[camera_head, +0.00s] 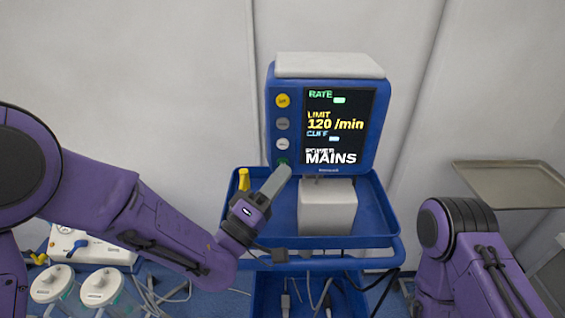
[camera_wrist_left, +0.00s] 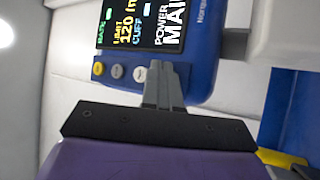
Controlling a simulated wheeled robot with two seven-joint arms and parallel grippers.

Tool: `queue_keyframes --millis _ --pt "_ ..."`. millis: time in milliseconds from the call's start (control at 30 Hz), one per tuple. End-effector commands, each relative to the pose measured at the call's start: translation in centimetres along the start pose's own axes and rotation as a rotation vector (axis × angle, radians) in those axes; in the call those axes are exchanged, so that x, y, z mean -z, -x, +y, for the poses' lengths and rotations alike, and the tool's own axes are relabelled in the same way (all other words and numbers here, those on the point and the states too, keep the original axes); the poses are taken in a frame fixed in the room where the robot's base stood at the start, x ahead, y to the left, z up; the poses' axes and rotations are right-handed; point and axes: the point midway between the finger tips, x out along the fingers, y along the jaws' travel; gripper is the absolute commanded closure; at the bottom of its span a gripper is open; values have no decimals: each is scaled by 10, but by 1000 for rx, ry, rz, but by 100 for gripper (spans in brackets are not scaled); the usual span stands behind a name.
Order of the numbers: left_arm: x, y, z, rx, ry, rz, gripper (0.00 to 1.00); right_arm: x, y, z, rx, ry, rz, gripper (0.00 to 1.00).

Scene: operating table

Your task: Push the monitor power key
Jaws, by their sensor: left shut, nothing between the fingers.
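The blue monitor (camera_head: 325,115) stands upright with its screen lit, reading "POWER MAINS". Its left side has a column of round keys: yellow, grey, white and, lowest, a green key (camera_head: 282,161), which I take as the power key. My left gripper (camera_head: 284,170) is shut and empty, its fingertips at the green key's lower edge. I cannot tell whether they touch it. In the left wrist view the fingertips (camera_wrist_left: 161,68) overlap the monitor front (camera_wrist_left: 200,60) beside the white key (camera_wrist_left: 139,74) and hide the green one. My right gripper is out of view; only that arm shows.
The monitor stands on a white block (camera_head: 327,208) in a blue cart tray (camera_head: 375,215). A yellow object (camera_head: 244,180) stands at the tray's left edge. Cables hang below. A metal tray (camera_head: 515,185) is at right, and white equipment (camera_head: 90,248) at lower left.

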Motion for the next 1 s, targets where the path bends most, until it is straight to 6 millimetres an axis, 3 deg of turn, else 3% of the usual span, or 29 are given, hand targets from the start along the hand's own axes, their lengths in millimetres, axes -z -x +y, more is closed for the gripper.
queue_keyframes --millis 1000 --pt "5 -7 -5 0 0 0 100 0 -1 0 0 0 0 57"
